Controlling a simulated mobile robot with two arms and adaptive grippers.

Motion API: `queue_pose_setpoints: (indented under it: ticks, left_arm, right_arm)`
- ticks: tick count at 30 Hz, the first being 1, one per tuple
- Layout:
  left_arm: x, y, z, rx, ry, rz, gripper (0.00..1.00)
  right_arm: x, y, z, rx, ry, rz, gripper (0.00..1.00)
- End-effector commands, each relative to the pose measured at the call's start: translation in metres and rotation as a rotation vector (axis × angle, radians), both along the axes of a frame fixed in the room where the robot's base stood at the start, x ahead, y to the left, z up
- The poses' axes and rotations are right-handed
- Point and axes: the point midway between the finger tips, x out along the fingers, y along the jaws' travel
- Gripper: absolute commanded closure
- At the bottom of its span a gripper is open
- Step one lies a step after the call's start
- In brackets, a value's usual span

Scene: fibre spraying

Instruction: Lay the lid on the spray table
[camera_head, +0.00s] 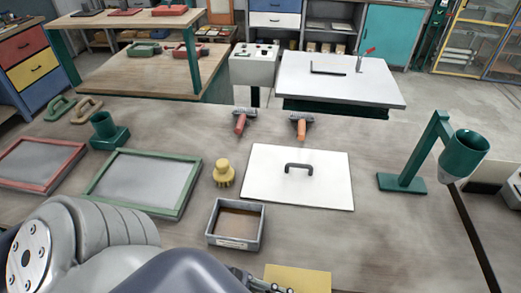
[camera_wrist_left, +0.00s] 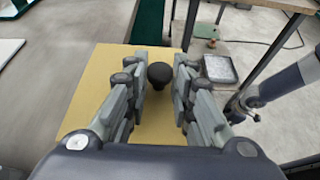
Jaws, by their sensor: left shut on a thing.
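My left gripper (camera_wrist_left: 157,66) is shut on the black knob (camera_wrist_left: 160,76) of a flat yellow board (camera_wrist_left: 88,95), with one finger on each side of the knob. The board also shows at the bottom edge of the head view (camera_head: 300,278), beside the gripper (camera_head: 262,285). I cannot tell whether it touches the worktable. A white board (camera_head: 325,185) with a black handle lies flat on the grey worktable (camera_head: 385,235). A separate white-topped table (camera_head: 300,88) stands behind, with a black angled bar on it. My right gripper is not in view.
Left on the worktable are a green-framed screen (camera_head: 140,180), a red-framed screen (camera_head: 40,160) and a green cup (camera_head: 105,128). A yellow brush (camera_head: 224,173) and a grey tray (camera_head: 236,222) stand centrally. A green funnel stand (camera_head: 405,183) is at right.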

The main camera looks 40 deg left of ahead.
Motion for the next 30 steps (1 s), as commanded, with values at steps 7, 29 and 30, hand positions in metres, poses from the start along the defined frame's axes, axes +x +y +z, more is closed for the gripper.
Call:
queue_pose_setpoints:
  ticks: [7, 29, 30]
  left_arm:
    - [0.012, 0.002, 0.001, 0.000, -0.005, 0.000, 1.00]
    - [0.141, 0.021, -0.010, -0.001, -0.003, 0.002, 1.00]
    - [0.146, 0.021, -0.012, -0.002, -0.002, 0.002, 1.00]
  right_arm:
    - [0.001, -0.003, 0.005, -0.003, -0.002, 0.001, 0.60]
    - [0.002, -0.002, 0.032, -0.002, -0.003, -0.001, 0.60]
    - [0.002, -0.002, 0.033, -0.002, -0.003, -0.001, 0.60]
